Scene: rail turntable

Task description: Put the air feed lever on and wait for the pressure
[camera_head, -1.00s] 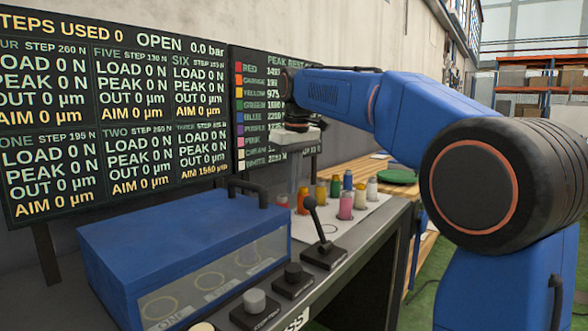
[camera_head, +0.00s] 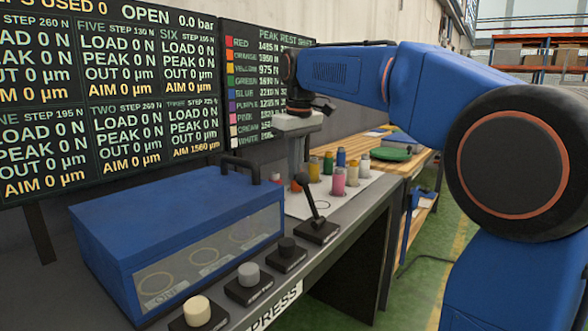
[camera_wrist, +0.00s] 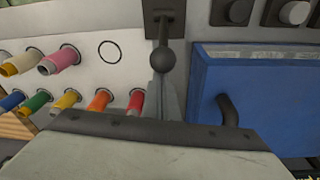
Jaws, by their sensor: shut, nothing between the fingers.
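The air feed lever is a black stick with a ball knob (camera_head: 301,180) on a dark base (camera_head: 317,232) at the bench's front edge. It leans up and left in the head view. In the wrist view its knob (camera_wrist: 163,58) is near the top middle, in front of the fingers. My gripper (camera_head: 296,172) is shut and empty, pointing down, close to the knob; I cannot tell whether they touch. The wall display (camera_head: 110,105) reads OPEN and 0.0 bar, with loads at 0 N.
A blue press box (camera_head: 175,225) with a clear front and a black handle stands left of the lever. Black, grey and cream knobs (camera_head: 248,274) line the front edge. Several coloured spools (camera_head: 338,182) stand on a white sheet behind the lever. A wooden bench (camera_head: 395,160) is further back.

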